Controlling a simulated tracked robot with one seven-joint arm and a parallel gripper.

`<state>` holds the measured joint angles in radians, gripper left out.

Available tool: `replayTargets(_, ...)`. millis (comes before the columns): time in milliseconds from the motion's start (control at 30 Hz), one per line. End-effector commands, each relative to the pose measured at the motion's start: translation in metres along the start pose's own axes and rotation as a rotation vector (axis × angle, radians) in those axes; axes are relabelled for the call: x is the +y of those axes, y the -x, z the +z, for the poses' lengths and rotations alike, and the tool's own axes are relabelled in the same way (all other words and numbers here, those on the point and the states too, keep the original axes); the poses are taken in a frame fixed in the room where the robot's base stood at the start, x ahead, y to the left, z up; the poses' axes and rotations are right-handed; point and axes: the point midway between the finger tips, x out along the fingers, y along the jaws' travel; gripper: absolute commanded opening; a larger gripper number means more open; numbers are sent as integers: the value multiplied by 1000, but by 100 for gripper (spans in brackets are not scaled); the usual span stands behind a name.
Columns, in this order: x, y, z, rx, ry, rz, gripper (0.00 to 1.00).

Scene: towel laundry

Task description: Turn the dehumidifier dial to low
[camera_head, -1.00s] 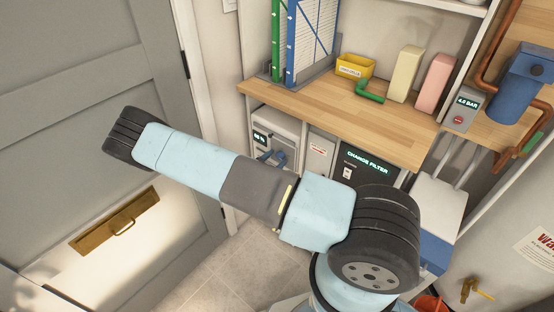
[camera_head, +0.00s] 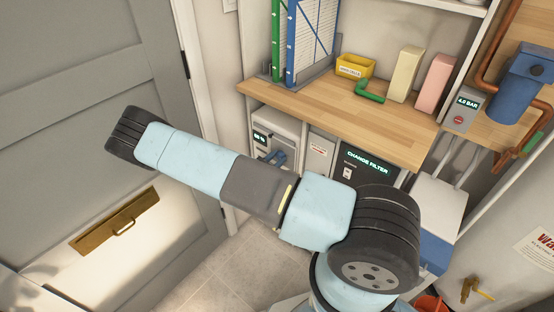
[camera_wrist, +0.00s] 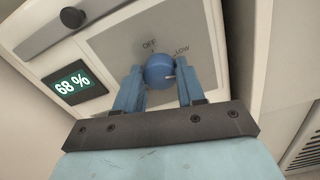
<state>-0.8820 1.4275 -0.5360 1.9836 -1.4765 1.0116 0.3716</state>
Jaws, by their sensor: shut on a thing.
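The dehumidifier (camera_head: 284,124) is the pale appliance under the wooden worktop, and its display (camera_wrist: 75,86) reads 68 %. Its round blue dial (camera_wrist: 159,71) sits on a grey panel, below the printed labels OFF (camera_wrist: 149,44) and LOW (camera_wrist: 182,50). A small white mark shows on the dial's right side; I cannot tell exactly which label it lines up with. My gripper (camera_wrist: 160,82) is shut on the dial, one blue finger on each side.
A panel reading CHANGE FILTER (camera_head: 369,162) is to the right of the dehumidifier. A grey door (camera_head: 80,90) stands left. A dark knob (camera_wrist: 72,17) sits above the display.

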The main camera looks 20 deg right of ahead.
Motion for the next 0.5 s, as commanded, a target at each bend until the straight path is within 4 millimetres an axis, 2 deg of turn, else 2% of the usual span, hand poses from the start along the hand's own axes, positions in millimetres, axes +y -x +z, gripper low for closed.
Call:
replayTargets(267, 1, 0, 0, 0, 28, 1, 8)
replayTargets(500, 2, 0, 0, -1, 153, 1, 8)
